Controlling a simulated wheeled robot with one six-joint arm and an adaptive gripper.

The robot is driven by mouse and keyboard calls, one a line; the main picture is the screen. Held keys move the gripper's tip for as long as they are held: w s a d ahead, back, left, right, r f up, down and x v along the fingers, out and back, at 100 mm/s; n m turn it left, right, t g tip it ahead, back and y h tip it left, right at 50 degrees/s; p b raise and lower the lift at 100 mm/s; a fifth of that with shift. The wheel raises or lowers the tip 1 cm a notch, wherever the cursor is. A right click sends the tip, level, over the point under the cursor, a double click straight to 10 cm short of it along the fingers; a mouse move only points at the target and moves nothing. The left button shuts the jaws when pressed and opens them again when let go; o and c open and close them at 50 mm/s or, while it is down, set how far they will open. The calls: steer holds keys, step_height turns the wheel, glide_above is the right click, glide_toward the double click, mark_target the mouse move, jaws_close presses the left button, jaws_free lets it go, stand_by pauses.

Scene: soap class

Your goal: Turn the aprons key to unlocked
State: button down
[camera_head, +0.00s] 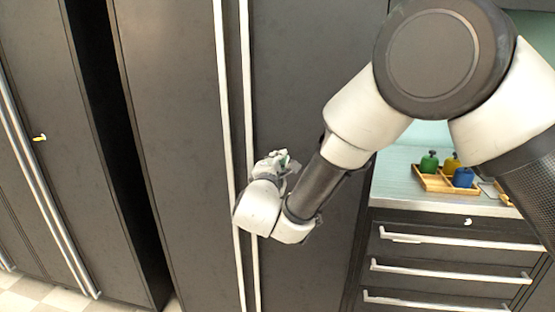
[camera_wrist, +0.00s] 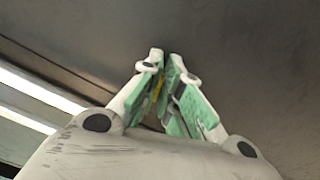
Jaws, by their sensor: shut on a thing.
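My gripper (camera_wrist: 166,68) is shut at the front of a tall dark cabinet (camera_head: 290,80). In the wrist view its green-padded fingers close around a small yellow piece (camera_wrist: 157,92), which looks like part of the key; the fingers hide most of it. In the head view my gripper (camera_head: 283,160) is just right of the cabinet's long pale handles, and the key there is hidden behind it. No aprons label is readable, and I cannot tell which way the key is turned.
Another key (camera_head: 40,137) with a yellowish part sits on the left cabinet. Long pale handles (camera_head: 249,200) run beside my gripper. At right, a wooden tray (camera_head: 424,186) with green, yellow and blue bottles stands on a counter above drawers (camera_head: 440,255).

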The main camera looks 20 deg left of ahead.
steer(key=shift+f+m, duration=0.2)
steer(key=shift+m, duration=1.5)
steer(key=shift+m, duration=0.3)
steer(key=c, duration=1.6)
jaws_free()
steer(key=shift+s, duration=0.1)
steer(key=v, duration=1.2)
steer(key=shift+f, duration=0.1)
